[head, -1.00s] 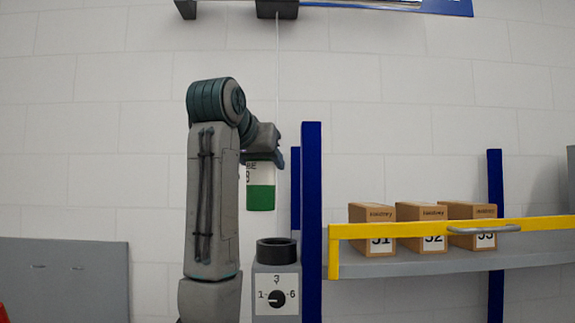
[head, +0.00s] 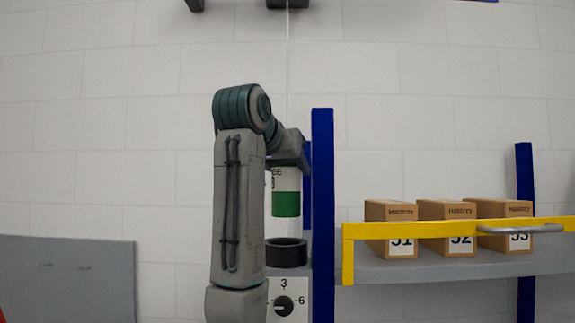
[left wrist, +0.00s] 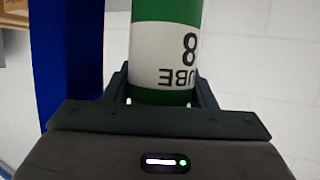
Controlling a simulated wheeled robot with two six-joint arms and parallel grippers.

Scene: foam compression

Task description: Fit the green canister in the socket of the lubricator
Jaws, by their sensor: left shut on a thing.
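The lubricator (head: 289,299) has a dial marked 3 and 6 and a dark ring-shaped socket (head: 286,253) on top. The canister's lower end is above the socket, apart from it, with a small gap. My arm hides the lubricator's left part. My right gripper is not in view.
A blue post (head: 322,210) stands close to the right of the canister and lubricator. Further right, a shelf (head: 440,268) with a yellow rail (head: 400,230) holds cardboard boxes (head: 447,210). A grey panel (head: 70,280) is at the lower left.

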